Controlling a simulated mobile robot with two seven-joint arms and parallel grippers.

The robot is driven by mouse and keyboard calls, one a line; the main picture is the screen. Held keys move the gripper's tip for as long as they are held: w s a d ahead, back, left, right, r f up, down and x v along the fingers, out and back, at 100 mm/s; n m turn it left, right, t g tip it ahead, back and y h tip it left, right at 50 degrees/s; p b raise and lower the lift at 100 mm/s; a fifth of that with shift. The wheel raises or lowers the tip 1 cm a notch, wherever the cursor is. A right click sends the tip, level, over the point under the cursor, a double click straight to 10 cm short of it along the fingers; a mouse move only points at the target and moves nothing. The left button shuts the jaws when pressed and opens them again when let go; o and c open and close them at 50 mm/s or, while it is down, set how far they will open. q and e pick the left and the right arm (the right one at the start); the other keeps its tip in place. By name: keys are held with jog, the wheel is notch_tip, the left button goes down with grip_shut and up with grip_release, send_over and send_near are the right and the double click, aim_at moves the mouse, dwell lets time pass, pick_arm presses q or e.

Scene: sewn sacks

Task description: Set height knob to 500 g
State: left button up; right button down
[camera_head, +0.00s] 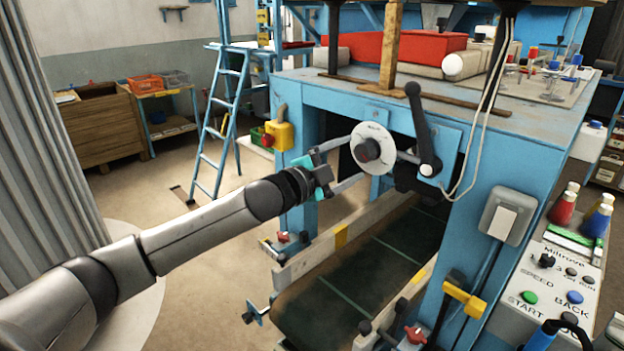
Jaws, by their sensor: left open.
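The height knob is a dark, reddish-centred knob (367,150) on a round white dial (381,137), mounted on the front of the blue machine. Small print on the dial is too small to read, so its setting cannot be told. My left gripper (358,160) reaches in from the left with its two pale fingers apart. One finger is near the dial's upper left, the other near its lower left. Whether either finger touches the dial or knob cannot be told. My right gripper is not in view.
A black crank lever (423,130) stands just right of the dial, with a loose white cable (468,170) beyond it. A dark conveyor belt (350,275) runs below. A control box (545,285) with buttons is at the lower right. Open floor lies left.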

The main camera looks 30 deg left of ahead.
pick_arm(q)
jog(key=b+v, duration=0.2)
jog(key=v, duration=0.8)
jog(key=shift+s+b, duration=0.4)
jog(key=shift+a, duration=0.1)
